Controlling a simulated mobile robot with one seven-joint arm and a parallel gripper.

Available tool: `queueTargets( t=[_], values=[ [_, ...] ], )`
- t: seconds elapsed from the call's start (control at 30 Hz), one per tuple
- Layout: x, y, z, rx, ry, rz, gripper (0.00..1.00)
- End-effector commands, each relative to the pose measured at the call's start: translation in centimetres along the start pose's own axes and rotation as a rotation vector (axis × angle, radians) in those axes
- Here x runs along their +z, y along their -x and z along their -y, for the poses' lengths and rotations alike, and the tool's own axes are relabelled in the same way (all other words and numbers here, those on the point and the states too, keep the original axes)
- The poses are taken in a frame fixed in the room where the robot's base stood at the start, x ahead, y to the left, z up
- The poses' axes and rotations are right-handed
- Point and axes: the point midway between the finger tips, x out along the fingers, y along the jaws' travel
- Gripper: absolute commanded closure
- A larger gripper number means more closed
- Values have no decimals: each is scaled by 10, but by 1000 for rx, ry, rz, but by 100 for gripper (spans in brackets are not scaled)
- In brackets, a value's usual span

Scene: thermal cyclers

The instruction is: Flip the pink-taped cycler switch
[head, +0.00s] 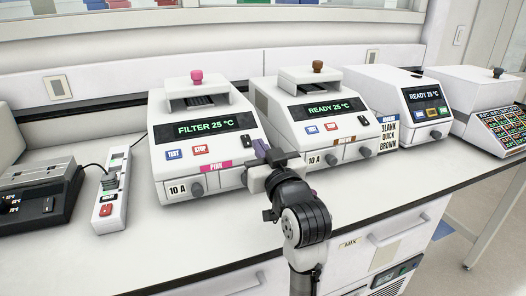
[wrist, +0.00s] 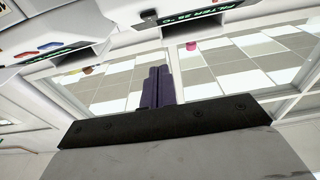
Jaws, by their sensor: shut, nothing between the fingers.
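The pink-taped cycler (head: 160,140) stands on the bench, its display reading FILTER 25 °C. Pink tape (head: 215,167) is on its front below the buttons. My gripper (head: 262,149) is shut and empty in front of the cycler's right front side, just below and right of that switch in the picture. Whether it touches the cycler I cannot tell. In the wrist view the purple-grey fingers (wrist: 158,85) are together, with the tilted FILTER display (wrist: 185,20) and pink knob (wrist: 191,45) beyond.
A power strip (head: 110,195) and dark device (head: 38,195) are at left. The front bench strip (head: 190,235) is clear.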

Motion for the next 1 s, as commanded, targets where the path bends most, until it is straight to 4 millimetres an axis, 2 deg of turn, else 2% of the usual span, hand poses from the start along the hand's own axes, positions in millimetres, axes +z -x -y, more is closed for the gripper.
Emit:
queueTargets(
  t=[0.03,0.27,0.3,0.4,0.6,1.0],
  values=[
    [-3,-13,2,-4,0,4,100],
    [-3,-62,1,-2,1,3,100],
    [5,-65,0,0,-2,5,100],
    [21,-67,0,0,-2,4,100],
    [37,-70,0,0,0,2,100],
    [40,-70,0,0,1,0,100]
  ],
)
